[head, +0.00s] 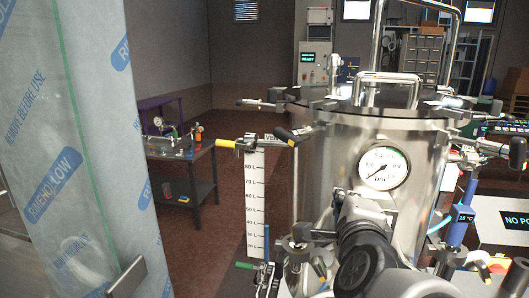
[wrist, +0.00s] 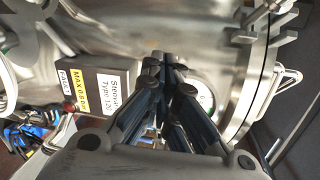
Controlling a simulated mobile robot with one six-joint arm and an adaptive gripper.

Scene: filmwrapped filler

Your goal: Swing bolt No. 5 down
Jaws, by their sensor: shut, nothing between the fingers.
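A shiny steel vessel (head: 325,170) with a lid stands at centre right in the head view. Several swing bolts with dark-tipped handles sit around its rim, one at the left front (head: 289,136) and one at the far left (head: 262,103). No bolt number is legible, so I cannot tell which is No. 5. In the wrist view my gripper (wrist: 163,62) is shut and empty, its fingers pointing toward the vessel's steel wall (wrist: 125,35). The lid flange (wrist: 262,75) with a bracket runs down the right side there. In the head view my arm hides the gripper's tips.
A pressure gauge (head: 384,168) is on the vessel's front. A labelled box (wrist: 98,92) is close left of my fingers. A film-wrapped panel (head: 85,150) fills the left. A scale (head: 254,200) stands beside the vessel. Open floor (head: 225,230) lies left of it.

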